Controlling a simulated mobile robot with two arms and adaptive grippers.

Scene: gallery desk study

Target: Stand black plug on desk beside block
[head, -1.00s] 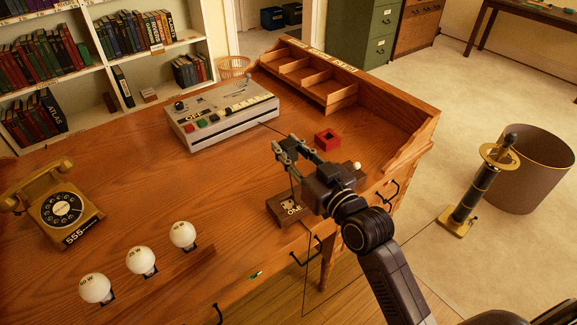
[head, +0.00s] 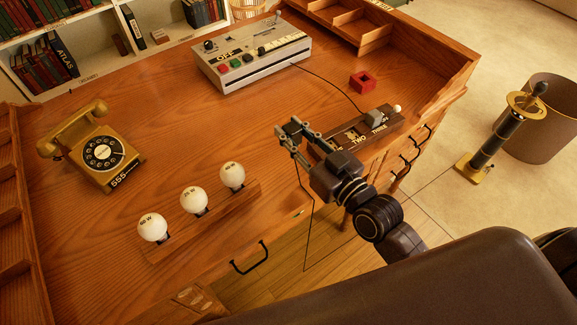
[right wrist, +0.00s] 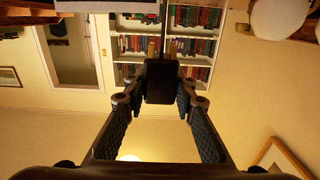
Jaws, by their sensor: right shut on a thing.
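My right gripper (head: 288,131) is above the desk (head: 130,205), near its front edge, just left of the wooden block. In the right wrist view its fingers (right wrist: 160,88) are shut on the black plug (right wrist: 160,76), a small dark rectangular body with a cord at its far end. In the head view the plug is hard to make out between the fingers, and a thin cord hangs below them over the edge. The block (head: 393,134) has labels TWO and THREE, a grey plug (head: 375,119) and a white knob. My gripper hides its left end. My left gripper is out of view.
A red square holder (head: 362,81) lies behind the block. A grey console (head: 252,57) stands farther back. A bulb rack (head: 215,213) and a gold telephone (head: 101,149) are on the left. A dark brown rounded surface (head: 430,285) covers the lower right. Bare desk lies left of the gripper.

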